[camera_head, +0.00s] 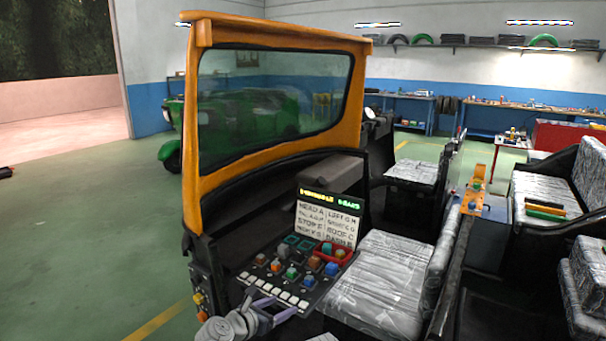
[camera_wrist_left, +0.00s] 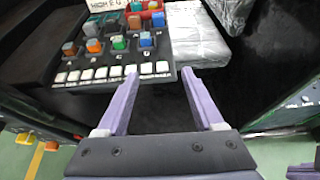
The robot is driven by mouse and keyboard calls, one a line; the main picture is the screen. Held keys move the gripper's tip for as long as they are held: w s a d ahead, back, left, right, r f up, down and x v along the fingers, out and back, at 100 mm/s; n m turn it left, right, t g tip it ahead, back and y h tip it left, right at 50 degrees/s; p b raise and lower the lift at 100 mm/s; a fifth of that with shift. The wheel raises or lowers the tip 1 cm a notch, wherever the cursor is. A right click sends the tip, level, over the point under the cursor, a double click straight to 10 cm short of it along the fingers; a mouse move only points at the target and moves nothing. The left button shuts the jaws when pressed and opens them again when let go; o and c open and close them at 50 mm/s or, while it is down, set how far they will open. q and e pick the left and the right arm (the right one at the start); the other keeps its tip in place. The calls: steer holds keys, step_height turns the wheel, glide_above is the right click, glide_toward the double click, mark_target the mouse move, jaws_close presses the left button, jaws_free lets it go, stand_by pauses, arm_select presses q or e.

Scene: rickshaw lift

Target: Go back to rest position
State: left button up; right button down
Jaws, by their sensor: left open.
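My left gripper (camera_head: 268,309) is at the bottom of the head view, just in front of the near edge of a control panel (camera_head: 262,283). In the left wrist view its two purple fingers (camera_wrist_left: 161,98) are spread apart with nothing between them. The panel also shows there (camera_wrist_left: 116,45), beyond the fingertips, with coloured knobs and a row of white buttons. The fingers seem close to the white buttons; I cannot tell whether they touch. My right gripper cannot be made out in the head view.
The panel sits inside an orange-framed rickshaw cab (camera_head: 188,130) with a windshield. A lettered display (camera_head: 327,219) stands behind the panel. A plastic-wrapped seat (camera_head: 378,285) is to the right. Open green floor (camera_head: 80,230) lies on the left. A green vehicle (camera_head: 240,115) stands behind the glass.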

arm_select(q)
steer(key=s+a+f+m+g+y, duration=0.45)
steer(key=s+f+m, duration=0.25)
steer(key=m, duration=0.7)
steer(key=s+a+f+m+g+y, duration=0.3)
steer(key=s+a+f+m+g, duration=0.35)
steer(key=m, duration=0.75)
steer(key=s+d+r+m+y+p, duration=0.1)
steer(key=s+d+r+m+p, duration=0.4)
steer(key=d, duration=0.6)
steer(key=shift+s+d+r+p, duration=0.15)
steer(key=shift+s+r+p, duration=0.45)
steer(key=shift+s, duration=0.5)
